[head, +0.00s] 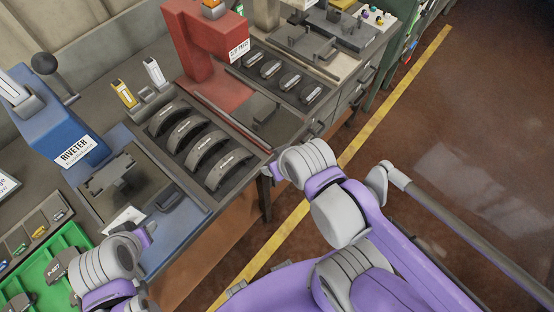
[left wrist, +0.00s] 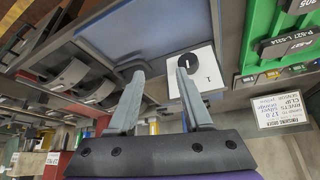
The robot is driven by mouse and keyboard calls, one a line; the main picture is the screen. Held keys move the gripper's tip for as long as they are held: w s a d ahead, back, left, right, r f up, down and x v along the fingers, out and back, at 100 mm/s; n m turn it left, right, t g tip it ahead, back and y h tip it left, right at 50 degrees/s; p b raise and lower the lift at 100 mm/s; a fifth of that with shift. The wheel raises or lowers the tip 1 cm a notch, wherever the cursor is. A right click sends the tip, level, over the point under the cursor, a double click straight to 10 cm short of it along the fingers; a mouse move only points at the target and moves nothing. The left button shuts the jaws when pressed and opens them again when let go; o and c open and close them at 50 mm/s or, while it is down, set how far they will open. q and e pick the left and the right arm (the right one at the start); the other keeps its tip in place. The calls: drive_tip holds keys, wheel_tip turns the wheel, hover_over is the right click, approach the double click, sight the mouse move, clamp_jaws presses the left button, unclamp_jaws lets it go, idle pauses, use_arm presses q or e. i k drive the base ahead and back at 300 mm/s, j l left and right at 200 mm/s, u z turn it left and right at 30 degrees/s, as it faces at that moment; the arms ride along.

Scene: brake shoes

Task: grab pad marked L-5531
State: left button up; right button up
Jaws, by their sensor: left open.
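No marking L-5531 is legible in either view, so I cannot tell which pad bears it. Dark pads lie in a green bin (head: 77,236) at the lower left; one pad (head: 57,268) has a white label. In the left wrist view the green bin (left wrist: 257,28) is at the upper right, and a pad (left wrist: 287,46) there seems to read P-527 L-5314. My left gripper (left wrist: 161,75) is open and empty, with a white card (left wrist: 196,68) behind its fingers. In the head view its fingers are not visible; my left arm covers part of the bin. My right gripper is not visible.
A blue riveter (head: 62,125) and a red clip press (head: 205,45) stand on the bench. Between them a dark tray (head: 257,160) holds several curved brake shoes. A small-parts tray (head: 22,228) sits beside the green bin. Floor beyond the yellow line (head: 395,95) is clear.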

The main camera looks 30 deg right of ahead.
sight(310, 92)
drive_tip(key=i+l+z, duration=0.1)
drive_tip(key=z, duration=1.25)
drive_tip(key=l+u, duration=0.15)
drive_tip(key=u, duration=0.3)
drive_tip(key=i+l+u, duration=0.1)
drive_tip(key=l+u, duration=0.15)
drive_tip(key=u, duration=0.25)
drive_tip(key=l+u, duration=0.2)
drive_tip(key=u, duration=0.25)
drive_tip(key=k+l+u, duration=0.1)
drive_tip(key=l+u, duration=0.15)
drive_tip(key=l, duration=0.25)
drive_tip(key=k+l+u, duration=0.1)
drive_tip(key=l+u, duration=0.15)
drive_tip(key=l, duration=0.25)
drive_tip(key=i+l, duration=0.15)
drive_tip(key=l, duration=0.2)
drive_tip(key=i+l, duration=0.1)
drive_tip(key=l, duration=0.3)
